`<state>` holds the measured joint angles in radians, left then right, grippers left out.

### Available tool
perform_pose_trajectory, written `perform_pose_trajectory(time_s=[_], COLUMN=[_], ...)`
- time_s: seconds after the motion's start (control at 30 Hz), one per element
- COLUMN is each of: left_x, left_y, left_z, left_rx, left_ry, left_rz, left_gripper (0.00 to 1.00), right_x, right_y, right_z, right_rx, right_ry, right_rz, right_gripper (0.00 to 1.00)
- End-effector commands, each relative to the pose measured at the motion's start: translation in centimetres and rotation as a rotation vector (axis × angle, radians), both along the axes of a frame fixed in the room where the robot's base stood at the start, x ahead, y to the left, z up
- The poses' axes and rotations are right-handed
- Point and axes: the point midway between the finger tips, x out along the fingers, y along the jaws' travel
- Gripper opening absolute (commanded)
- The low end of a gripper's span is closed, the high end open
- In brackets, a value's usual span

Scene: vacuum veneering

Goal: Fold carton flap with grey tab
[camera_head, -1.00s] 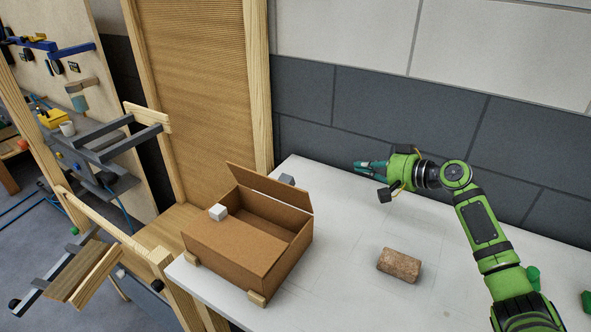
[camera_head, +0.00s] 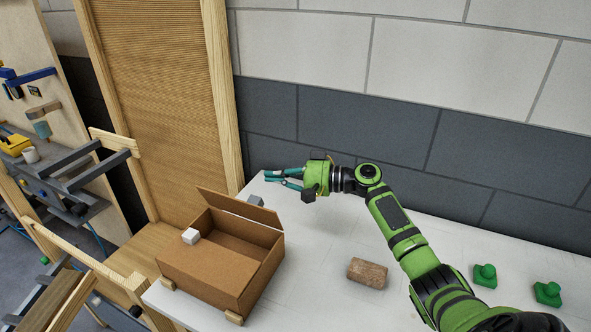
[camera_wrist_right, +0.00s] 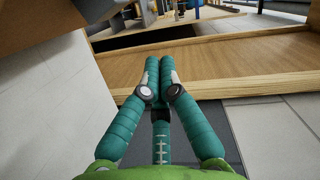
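The brown carton (camera_head: 215,278) stands on the white table in the head view, with its top partly open. Its far flap (camera_head: 235,212) stands up at a slant, and the grey tab (camera_head: 255,200) shows at that flap's upper edge. A white tab (camera_head: 191,236) sits at the carton's left side. My right gripper (camera_head: 268,178) is just beyond the grey tab and a little to its right, apart from it. My left gripper is out of view.
A brown block (camera_head: 367,272) lies right of the carton on the table (camera_head: 320,245). Small wooden blocks (camera_head: 234,318) sit against the carton's base. Green knobs (camera_head: 484,275) stand at the far right. A tall wooden frame (camera_head: 221,95) rises behind, at the left.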

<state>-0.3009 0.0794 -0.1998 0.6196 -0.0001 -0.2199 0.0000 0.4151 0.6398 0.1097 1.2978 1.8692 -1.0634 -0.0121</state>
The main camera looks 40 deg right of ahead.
Motion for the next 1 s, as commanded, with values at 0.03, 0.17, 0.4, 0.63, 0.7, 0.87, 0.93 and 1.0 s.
perform_pose_trajectory(time_s=[0.03,0.17,0.4,0.63,0.7,0.87,0.93,1.0], left_x=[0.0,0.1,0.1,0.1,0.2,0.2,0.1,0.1], left_y=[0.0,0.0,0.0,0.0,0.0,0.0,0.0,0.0], left_z=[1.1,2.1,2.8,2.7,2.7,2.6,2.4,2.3], left_rx=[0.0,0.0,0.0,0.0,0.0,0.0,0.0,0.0], left_ry=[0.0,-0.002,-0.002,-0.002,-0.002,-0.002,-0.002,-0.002], left_rz=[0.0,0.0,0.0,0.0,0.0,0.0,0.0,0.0], left_gripper=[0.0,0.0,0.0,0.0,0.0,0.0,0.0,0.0], right_x=[-0.5,-1.3,-2.0,-2.0,-2.0,-2.1,-2.2,-2.3], right_y=[0.7,1.9,3.1,3.1,3.1,3.2,3.3,3.5], right_z=[0.0,-0.6,-1.4,-1.5,-1.5,-1.5,-1.5,-1.5], right_rx=[0.0,0.0,0.0,-0.001,-0.001,-0.01,-0.023,-0.04], right_ry=[0.004,0.004,0.001,0.001,0.001,-0.006,-0.013,-0.023], right_rz=[0.002,0.001,0.0,0.0,0.0,0.0,0.0,-0.001], right_gripper=[0.0,0.0,0.0,0.0,0.0,0.0,0.0,0.0])
